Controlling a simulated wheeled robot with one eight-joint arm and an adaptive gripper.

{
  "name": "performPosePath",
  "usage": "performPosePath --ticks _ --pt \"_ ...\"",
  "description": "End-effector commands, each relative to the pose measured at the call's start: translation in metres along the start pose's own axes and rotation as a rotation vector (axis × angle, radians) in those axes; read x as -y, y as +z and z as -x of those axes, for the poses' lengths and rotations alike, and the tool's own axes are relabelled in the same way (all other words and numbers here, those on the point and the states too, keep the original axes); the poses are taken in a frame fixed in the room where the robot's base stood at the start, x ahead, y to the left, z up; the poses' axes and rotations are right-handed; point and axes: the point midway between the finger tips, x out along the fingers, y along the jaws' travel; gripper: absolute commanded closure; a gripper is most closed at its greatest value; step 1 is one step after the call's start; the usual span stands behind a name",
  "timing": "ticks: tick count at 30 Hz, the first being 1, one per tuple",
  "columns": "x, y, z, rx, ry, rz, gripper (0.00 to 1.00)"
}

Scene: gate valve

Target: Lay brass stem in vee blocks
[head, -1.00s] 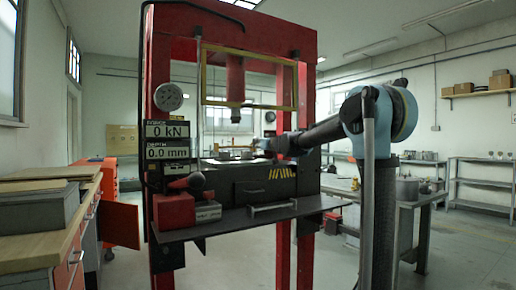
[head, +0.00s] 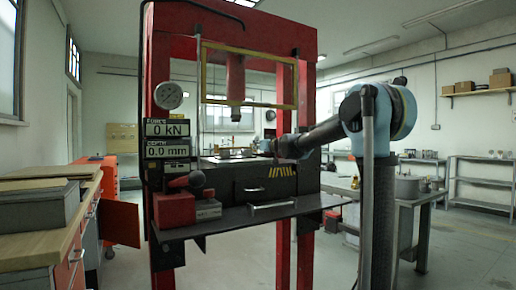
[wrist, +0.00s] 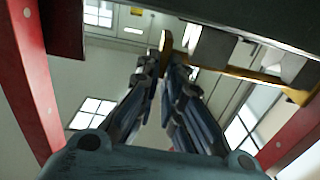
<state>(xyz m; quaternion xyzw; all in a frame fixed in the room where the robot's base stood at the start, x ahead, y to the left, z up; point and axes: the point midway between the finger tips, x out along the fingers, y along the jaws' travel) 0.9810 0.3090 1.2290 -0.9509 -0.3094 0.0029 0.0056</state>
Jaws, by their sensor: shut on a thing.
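In the wrist view my gripper (wrist: 163,68) points up the picture, its two dark fingers closed in at the tips. A brass-coloured piece (wrist: 166,42) shows at the fingertips; it looks like the end of the brass stem, and the rest of it is hidden. In the head view my gripper (head: 264,146) is small and dark, above the press bed at the right side of the opening. The stem cannot be made out there. Small pale and grey shapes (head: 230,153) lie on the bed; I cannot tell whether they are the vee blocks.
The red press frame (head: 160,60) surrounds the work area, with the ram (head: 236,78) hanging above the bed. A yellow guard frame (head: 250,104) crosses the opening. A red block (head: 174,210) stands on the front shelf. A wooden-topped bench (head: 30,250) is at left, a grey table (head: 420,205) at right.

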Motion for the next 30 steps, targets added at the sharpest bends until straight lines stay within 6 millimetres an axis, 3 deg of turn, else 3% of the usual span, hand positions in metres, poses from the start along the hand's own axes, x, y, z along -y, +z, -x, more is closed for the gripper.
performPosePath --ticks 18,21,22,30 --pt "0.000 0.012 0.000 0.000 0.000 -0.001 1.00" --pt "0.000 0.011 0.000 0.000 0.000 -0.001 0.72" --pt "0.000 0.011 0.000 0.000 0.000 -0.001 0.69" --pt "0.000 0.012 0.000 0.000 -0.001 0.000 0.69"
